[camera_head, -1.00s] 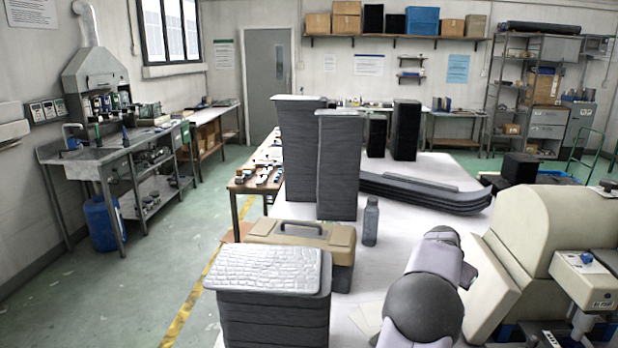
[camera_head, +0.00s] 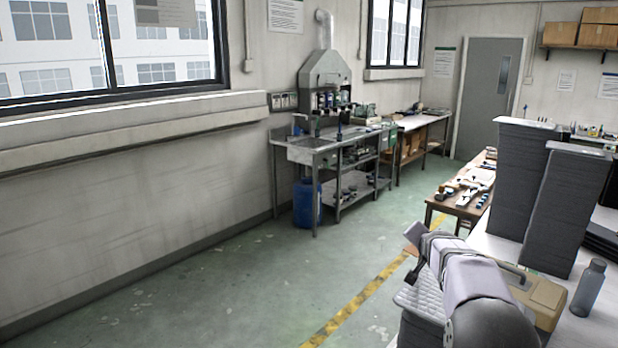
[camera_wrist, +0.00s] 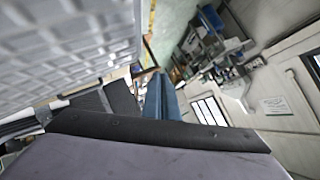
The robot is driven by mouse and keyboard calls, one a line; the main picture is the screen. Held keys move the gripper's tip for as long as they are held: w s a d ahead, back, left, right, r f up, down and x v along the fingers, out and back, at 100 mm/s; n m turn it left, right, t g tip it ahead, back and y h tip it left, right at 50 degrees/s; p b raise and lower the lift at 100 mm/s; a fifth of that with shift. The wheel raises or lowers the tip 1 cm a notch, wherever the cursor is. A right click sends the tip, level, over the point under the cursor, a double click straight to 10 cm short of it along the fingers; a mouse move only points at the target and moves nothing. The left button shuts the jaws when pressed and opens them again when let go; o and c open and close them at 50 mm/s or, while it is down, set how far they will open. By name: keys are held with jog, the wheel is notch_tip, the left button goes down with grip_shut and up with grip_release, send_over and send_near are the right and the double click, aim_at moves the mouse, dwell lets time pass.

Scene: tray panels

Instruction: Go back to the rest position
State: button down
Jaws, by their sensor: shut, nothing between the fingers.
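My arm reaches in from the bottom right of the head view, with its end (camera_head: 416,238) by the near stack of dark panels with a pale quilted top (camera_head: 418,298). The arm hides part of that stack. In the wrist view, the fingers of my gripper (camera_wrist: 163,92) are together and empty beyond the dark edge of the palm. A pale, grid-patterned surface (camera_wrist: 60,45) fills the upper left of the wrist view, close to the camera and apart from the fingers.
Two tall dark stacks (camera_head: 524,180) stand on the white table, with a grey bottle (camera_head: 588,288) and a tan toolbox (camera_head: 545,300) nearby. A wooden bench (camera_head: 468,196) is behind. Green floor (camera_head: 240,300) lies open to the left, before a metal sink bench (camera_head: 310,150).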

jog(key=a+n+y, duration=0.3)
jog(key=a+y, duration=0.1)
jog(key=a, duration=1.7)
jog(key=s+f+n+g+b, duration=0.3)
jog(key=s+f, duration=0.5)
jog(key=s, duration=0.7)
jog(key=s+f+n+g+b, duration=0.15)
jog(key=s+f+g, duration=0.25)
jog(key=s+f, duration=0.7)
jog(key=s+f+n+g+b, duration=0.1)
jog(key=s+f+n+g, duration=0.3)
jog(key=s, duration=1.4)
notch_tip(320, 180, up, 21)
jog(key=p, duration=2.2)
jog(key=f+b, duration=0.3)
jog(key=s+f+b, duration=0.1)
jog(key=f+b, duration=0.1)
